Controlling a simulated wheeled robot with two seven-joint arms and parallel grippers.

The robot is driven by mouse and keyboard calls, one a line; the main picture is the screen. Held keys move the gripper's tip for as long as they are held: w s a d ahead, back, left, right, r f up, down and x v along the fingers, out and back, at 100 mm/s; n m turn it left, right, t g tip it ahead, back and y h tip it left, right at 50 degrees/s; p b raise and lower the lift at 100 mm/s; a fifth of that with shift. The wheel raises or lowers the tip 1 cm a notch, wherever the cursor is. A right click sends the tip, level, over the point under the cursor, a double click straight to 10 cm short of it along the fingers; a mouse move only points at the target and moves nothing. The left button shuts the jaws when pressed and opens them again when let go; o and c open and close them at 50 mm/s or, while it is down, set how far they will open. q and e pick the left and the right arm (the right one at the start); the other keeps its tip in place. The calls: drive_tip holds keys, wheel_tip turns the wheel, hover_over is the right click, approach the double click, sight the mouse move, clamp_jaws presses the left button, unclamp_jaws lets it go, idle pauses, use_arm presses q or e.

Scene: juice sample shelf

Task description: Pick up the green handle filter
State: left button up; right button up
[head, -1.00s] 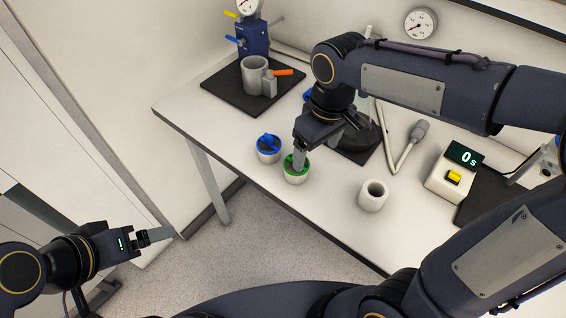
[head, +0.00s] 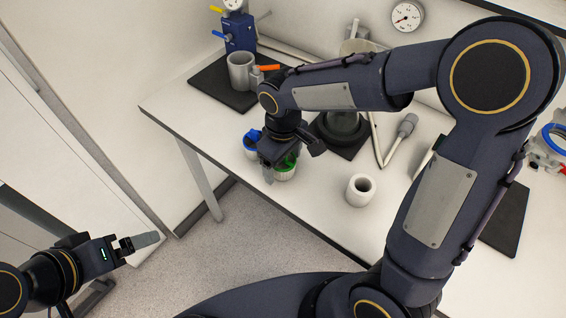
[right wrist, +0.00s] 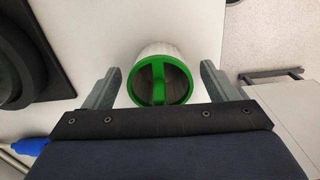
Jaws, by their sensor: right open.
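The green handle filter (head: 286,173), a pale cup with a green rim and a green bar across its top, stands near the table's front edge. It also shows in the right wrist view (right wrist: 158,82), between the two grey fingers. My right gripper (head: 282,170) is open, with one finger on either side of the filter and a visible gap to each in the wrist view. My left gripper (head: 146,241) is off the table at the lower left; its fingers overlap from this angle, so their opening is unclear.
A blue handle filter (head: 250,150) stands just left of the green one, partly hidden by my right gripper. A white cup (head: 361,191) stands to the right. A grey portafilter-like cup (head: 241,72) with an orange handle sits on a dark mat behind.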

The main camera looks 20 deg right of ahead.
drive_tip(key=c, duration=1.1)
drive_tip(key=shift+o, duration=0.2)
drive_tip(key=shift+r, duration=0.15)
